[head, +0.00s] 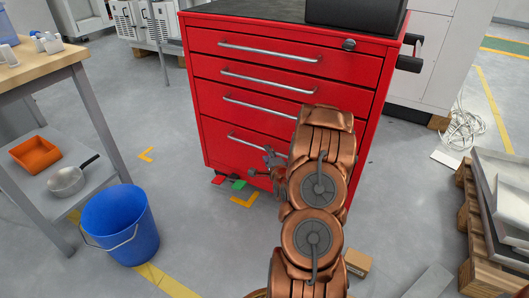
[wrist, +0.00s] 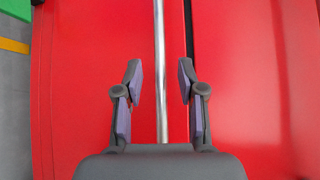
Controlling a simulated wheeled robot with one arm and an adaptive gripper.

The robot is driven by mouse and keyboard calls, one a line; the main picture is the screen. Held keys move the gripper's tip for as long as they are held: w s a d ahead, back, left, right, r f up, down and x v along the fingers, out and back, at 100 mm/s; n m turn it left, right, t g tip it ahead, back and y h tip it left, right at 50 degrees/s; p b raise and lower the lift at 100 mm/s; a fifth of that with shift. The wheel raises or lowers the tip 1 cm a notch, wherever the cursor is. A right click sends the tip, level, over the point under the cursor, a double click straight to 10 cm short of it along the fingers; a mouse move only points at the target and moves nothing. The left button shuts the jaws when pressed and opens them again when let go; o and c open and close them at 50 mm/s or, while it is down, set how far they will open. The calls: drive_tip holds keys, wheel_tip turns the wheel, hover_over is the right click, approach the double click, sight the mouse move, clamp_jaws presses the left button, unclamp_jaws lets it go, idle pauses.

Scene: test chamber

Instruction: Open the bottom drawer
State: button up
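The red drawer cabinet (head: 290,100) stands ahead with several drawers, each with a long silver bar handle. The bottom drawer (head: 228,143) is shut, and the right part of its front is hidden behind my arm. My gripper (head: 272,162) is in front of the bottom drawer by its handle (head: 245,142). In the wrist view my gripper (wrist: 160,80) is open, its two fingers on either side of the silver handle bar (wrist: 160,45). There are gaps between the bar and both fingers.
A blue bucket (head: 120,225) stands on the floor at left, by a table (head: 45,80) with a lower shelf holding an orange tray (head: 35,154) and a pan (head: 67,180). A small cardboard box (head: 357,263) lies right of my arm. A loaded pallet (head: 475,225) is at right.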

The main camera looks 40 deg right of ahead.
drive_tip(key=shift+b+x, duration=0.5)
drive_tip(key=shift+x, duration=1.6)
clamp_jaws()
